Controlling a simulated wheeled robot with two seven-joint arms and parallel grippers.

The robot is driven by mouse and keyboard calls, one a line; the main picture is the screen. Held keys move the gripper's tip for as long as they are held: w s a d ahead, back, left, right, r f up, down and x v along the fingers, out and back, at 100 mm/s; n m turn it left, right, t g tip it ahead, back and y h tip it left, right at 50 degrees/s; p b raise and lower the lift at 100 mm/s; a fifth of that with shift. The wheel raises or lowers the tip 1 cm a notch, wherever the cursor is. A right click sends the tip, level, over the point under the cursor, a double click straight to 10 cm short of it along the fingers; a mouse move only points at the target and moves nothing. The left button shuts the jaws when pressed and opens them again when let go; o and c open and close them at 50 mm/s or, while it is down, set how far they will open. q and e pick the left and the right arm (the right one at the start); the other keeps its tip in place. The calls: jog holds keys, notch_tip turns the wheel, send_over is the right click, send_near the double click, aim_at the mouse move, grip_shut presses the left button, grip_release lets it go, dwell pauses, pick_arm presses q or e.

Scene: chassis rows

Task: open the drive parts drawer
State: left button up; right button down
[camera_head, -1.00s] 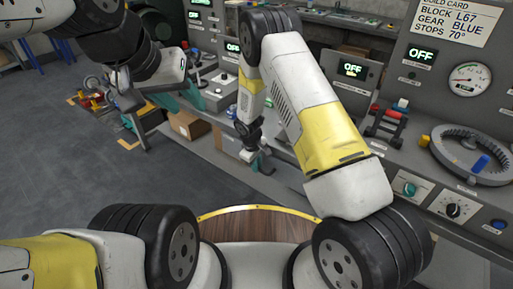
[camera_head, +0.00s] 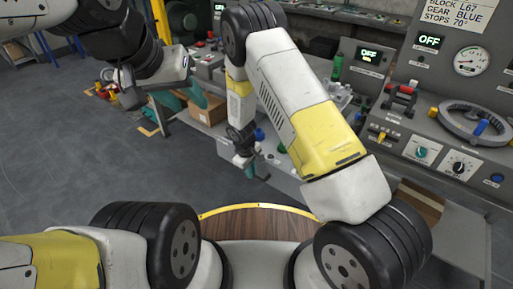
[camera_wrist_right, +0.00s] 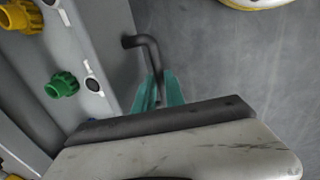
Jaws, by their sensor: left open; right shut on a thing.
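My right gripper (camera_head: 256,170) is low in the middle of the head view, at the front of the grey bench. In the right wrist view its teal fingers (camera_wrist_right: 160,92) are closed around a black bent bar handle (camera_wrist_right: 148,48), which stands out from a grey front (camera_wrist_right: 108,45). In the head view the handle is hidden by the gripper and arm. I cannot read a drawer label or tell how far the drawer is out. My left gripper (camera_head: 182,99) is open at the upper left, its teal fingers apart, away from the handle.
A green fitting (camera_wrist_right: 62,85) and a yellow fitting (camera_wrist_right: 20,17) sit beside the grey front. In the head view, a ring-shaped wheel (camera_head: 474,122) and a switch panel stand at the right. A cardboard box (camera_head: 207,109) sits on a low shelf. Grey floor (camera_head: 70,150) is clear at the left.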

jog(key=s+a, duration=0.4)
jog(key=s, duration=0.2)
jog(key=shift+s+a, duration=0.15)
jog(key=shift+a, duration=0.1)
jog(key=c, duration=1.4)
grip_release()
jog(key=shift+r, duration=0.1)
notch_tip(320, 180, up, 8)
jog(key=s, duration=0.1)
jog(key=shift+a+f, duration=0.25)
jog(key=shift+a, duration=0.15)
